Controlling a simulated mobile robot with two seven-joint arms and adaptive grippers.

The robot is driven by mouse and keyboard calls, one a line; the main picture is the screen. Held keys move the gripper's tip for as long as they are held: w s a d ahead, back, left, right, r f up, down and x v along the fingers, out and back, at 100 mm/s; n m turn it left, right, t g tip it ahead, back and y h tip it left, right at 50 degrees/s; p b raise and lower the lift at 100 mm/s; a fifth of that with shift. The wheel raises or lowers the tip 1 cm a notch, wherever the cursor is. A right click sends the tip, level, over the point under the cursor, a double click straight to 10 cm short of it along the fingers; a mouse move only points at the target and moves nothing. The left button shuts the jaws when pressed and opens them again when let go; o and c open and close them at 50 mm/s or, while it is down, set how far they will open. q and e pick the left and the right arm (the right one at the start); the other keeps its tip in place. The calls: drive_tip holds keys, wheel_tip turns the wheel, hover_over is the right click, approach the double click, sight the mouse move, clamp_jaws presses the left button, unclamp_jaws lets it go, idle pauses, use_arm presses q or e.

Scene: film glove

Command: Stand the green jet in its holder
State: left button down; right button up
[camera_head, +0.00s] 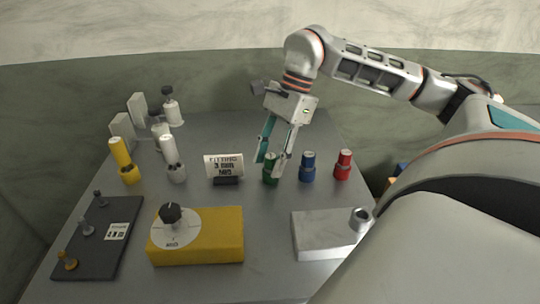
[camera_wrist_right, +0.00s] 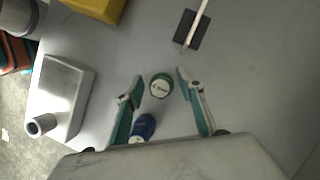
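The green jet (camera_head: 270,176) is a short green cylinder with a pale top, standing upright on the grey table, left of a blue and a red one. My right gripper (camera_head: 269,165) points down over it with its fingers apart. In the right wrist view the labelled top of the green jet (camera_wrist_right: 160,86) shows between the open fingertips (camera_wrist_right: 160,75), with gaps on both sides. A pale grey block with a short hollow tube (camera_head: 361,217) on its right end stands at the front right; I cannot tell for certain that it is the holder. My left gripper is out of view.
The blue jet (camera_head: 307,168) and red jet (camera_head: 343,166) stand close to the right. A "FITTING 3 mm No5" sign (camera_head: 223,166) stands just left. A yellow box with a knob (camera_head: 210,245), a dark plate with pegs (camera_head: 100,240) and several white and yellow items occupy the left.

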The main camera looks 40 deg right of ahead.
drive_tip(key=p+v, duration=0.2)
drive_tip(key=v, duration=1)
drive_tip(key=shift+p, duration=0.35)
drive_tip(key=shift+s+a, duration=0.15)
